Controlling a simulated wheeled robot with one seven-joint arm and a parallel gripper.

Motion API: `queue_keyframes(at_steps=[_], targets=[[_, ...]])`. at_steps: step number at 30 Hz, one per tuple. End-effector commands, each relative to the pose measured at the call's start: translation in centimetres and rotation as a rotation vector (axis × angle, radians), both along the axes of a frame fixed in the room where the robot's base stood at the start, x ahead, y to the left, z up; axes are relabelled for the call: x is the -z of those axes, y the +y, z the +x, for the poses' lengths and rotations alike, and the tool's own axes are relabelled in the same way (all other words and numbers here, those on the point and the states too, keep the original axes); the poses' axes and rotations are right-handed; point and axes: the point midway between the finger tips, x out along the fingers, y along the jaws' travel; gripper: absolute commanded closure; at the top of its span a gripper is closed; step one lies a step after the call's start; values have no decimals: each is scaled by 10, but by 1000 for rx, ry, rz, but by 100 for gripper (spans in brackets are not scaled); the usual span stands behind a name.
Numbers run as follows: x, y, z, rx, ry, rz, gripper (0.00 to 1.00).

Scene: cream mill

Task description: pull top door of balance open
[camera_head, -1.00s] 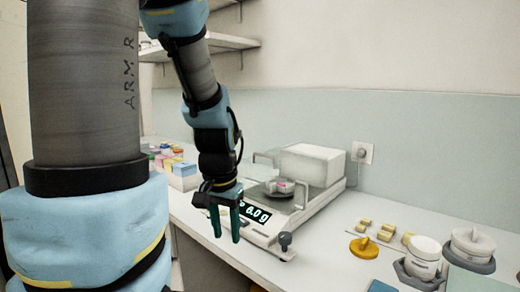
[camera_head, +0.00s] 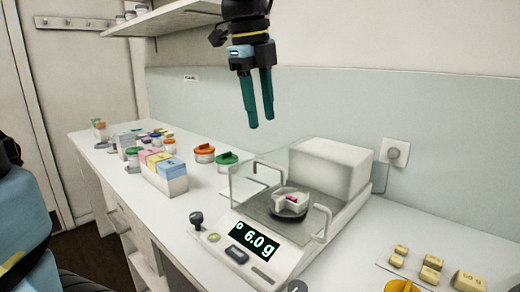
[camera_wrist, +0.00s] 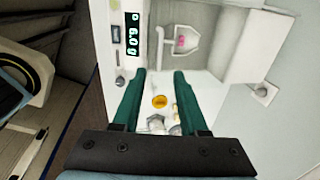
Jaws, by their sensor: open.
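The balance (camera_head: 284,258) stands on the white bench, its display (camera_head: 254,243) reading 6.0 g. It has a tall white housing (camera_head: 330,168) at the back and clear shield panels with rod handles at the left (camera_head: 231,187) and right (camera_head: 326,222). The clear top door is hard to make out. A white weighing boat (camera_head: 291,199) with something pink sits on the round pan. My gripper (camera_head: 262,124) is open and empty, pointing down above and behind the balance, apart from it. The wrist view shows the open fingers (camera_wrist: 160,74) beside the balance display (camera_wrist: 132,36).
A wall socket with a plug (camera_head: 395,153) is right of the balance. Yellow weights (camera_head: 431,268) lie at the front right. A box of coloured packs (camera_head: 164,175) and lidded jars (camera_head: 204,153) stand to the left. A shelf (camera_head: 175,17) hangs at the upper left.

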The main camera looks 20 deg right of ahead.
Motion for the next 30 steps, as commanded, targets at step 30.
queue_keyframes(at_steps=[30], targets=[[93,-15,9,-5,0,0,65]])
